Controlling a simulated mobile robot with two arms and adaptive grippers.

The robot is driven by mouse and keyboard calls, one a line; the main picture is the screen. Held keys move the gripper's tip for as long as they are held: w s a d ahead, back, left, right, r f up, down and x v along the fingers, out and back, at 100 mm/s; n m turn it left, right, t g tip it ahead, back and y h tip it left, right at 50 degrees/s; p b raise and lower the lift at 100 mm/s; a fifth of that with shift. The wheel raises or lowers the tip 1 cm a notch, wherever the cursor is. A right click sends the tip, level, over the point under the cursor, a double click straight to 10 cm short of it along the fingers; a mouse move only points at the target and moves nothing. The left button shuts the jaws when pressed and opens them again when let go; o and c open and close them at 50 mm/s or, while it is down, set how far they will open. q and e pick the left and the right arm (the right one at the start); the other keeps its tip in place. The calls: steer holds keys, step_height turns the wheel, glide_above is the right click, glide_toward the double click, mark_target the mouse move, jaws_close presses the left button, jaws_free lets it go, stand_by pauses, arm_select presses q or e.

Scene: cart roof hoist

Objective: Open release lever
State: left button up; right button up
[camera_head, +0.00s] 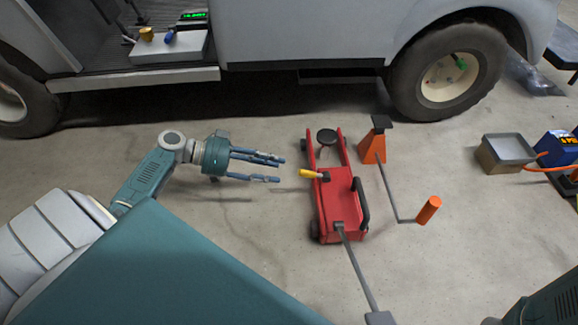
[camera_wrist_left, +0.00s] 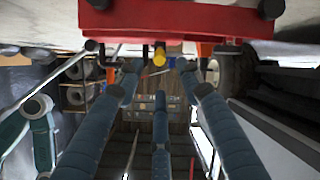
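A red floor jack (camera_head: 338,200) stands on the concrete floor beside the white vehicle. A small lever with a yellow grip (camera_head: 311,174) sticks out from the jack's left side, and I take it to be the release lever. My left gripper (camera_head: 281,170) is open and empty, just left of the yellow grip, with its fingers pointing at it and a small gap between. In the left wrist view the yellow grip (camera_wrist_left: 160,55) lies ahead of the spread fingers, below the jack's red body (camera_wrist_left: 180,20). My right gripper is not in view.
The jack's long grey handle (camera_head: 357,270) reaches toward me. A metal tray box (camera_head: 508,150) stands at the far right.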

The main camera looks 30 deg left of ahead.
arm_select(q)
steer(key=v, duration=0.4)
steer(key=shift+d, duration=0.1)
stand_by(0.4)
